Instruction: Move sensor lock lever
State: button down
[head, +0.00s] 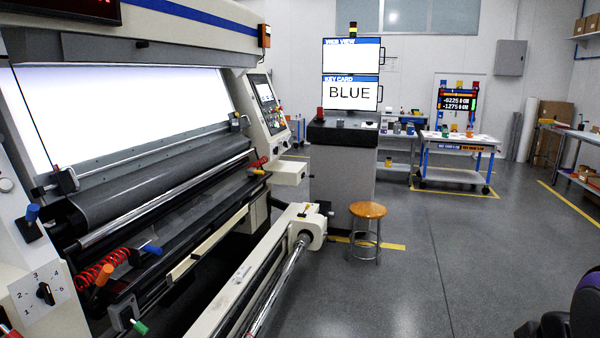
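A large machine with a backlit panel (115,110) fills the left side. It has several coloured handles: a blue one (32,213) at the far left, an orange one (104,275), a second blue one (151,248) near a red coiled cable (90,280), a green one (138,327) at the bottom, and a red one (259,162) at the roller's far end. No readable label shows which is the sensor lock lever. A screen marked KEY CARD (351,93) reads BLUE. My gripper is not in view.
A numbered dial (45,292) is at the lower left. A long rail with a metal shaft (275,285) juts from the machine's front. A wooden-topped stool (368,210) stands beside the dark cabinet (342,170). The grey floor (450,260) at centre right is clear.

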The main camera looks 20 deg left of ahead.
aim_at(32, 211)
jog(key=i+u, duration=0.35)
jog(key=i, duration=0.15)
jog(key=i+l+u, duration=0.15)
jog(key=i+u, duration=0.15)
jog(key=i, duration=0.15)
jog(key=i+u, duration=0.15)
jog(key=u, duration=0.25)
jog(key=i+u, duration=0.15)
jog(key=u, duration=0.25)
jog(key=i+u, duration=0.15)
jog(key=u, duration=0.25)
